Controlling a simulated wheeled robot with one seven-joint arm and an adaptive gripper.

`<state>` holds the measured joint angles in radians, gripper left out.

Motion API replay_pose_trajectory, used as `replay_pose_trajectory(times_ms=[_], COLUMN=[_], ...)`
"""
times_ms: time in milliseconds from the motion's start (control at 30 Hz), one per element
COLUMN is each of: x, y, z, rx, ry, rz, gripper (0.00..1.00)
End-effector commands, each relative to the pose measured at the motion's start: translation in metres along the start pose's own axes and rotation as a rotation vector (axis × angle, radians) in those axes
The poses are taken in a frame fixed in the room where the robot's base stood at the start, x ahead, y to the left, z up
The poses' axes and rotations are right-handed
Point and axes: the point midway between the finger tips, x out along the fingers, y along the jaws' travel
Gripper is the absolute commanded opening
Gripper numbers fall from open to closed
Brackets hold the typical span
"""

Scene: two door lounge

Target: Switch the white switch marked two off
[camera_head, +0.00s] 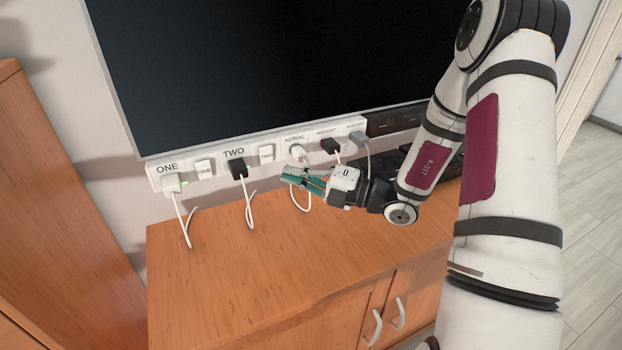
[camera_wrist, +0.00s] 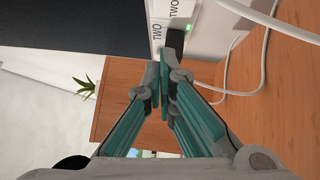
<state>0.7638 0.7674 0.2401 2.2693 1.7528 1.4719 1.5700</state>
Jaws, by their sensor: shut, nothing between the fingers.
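The white switch marked TWO (camera_head: 266,154) is on the white strip under the dark screen, right of a black plug (camera_head: 237,166) below the larger TWO label. My gripper (camera_head: 287,175) is shut and empty, in front of and a little below and right of the switch, its teal fingers pointing left. In the wrist view the switch (camera_wrist: 175,9) is at the top edge, partly cut off. The black plug (camera_wrist: 175,42) with a lit green light is just beyond my fingertips (camera_wrist: 161,75). I cannot tell the switch's tilt.
A switch marked ONE (camera_head: 204,169) and a white plug (camera_head: 171,182) are further left. The AERIAL plug (camera_head: 298,152) and more plugs are to the right. Loose cables hang onto the wooden cabinet top (camera_head: 215,260), which is otherwise clear at left. The screen (camera_head: 250,60) overhangs the strip.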

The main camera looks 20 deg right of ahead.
Motion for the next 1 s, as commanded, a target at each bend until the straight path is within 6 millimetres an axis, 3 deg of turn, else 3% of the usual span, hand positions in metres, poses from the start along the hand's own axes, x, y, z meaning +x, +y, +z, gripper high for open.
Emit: replay_pose_trajectory(times_ms=[167,400,1000], x=[0.035,0.056,0.061], y=[-0.001,-0.001,0.002], z=[-0.002,0.022,0.029], rx=[0.000,-0.002,0.008], ry=[0.005,0.002,0.001], rz=[0.001,0.000,-0.007], gripper=[0.00,0.00,0.00])
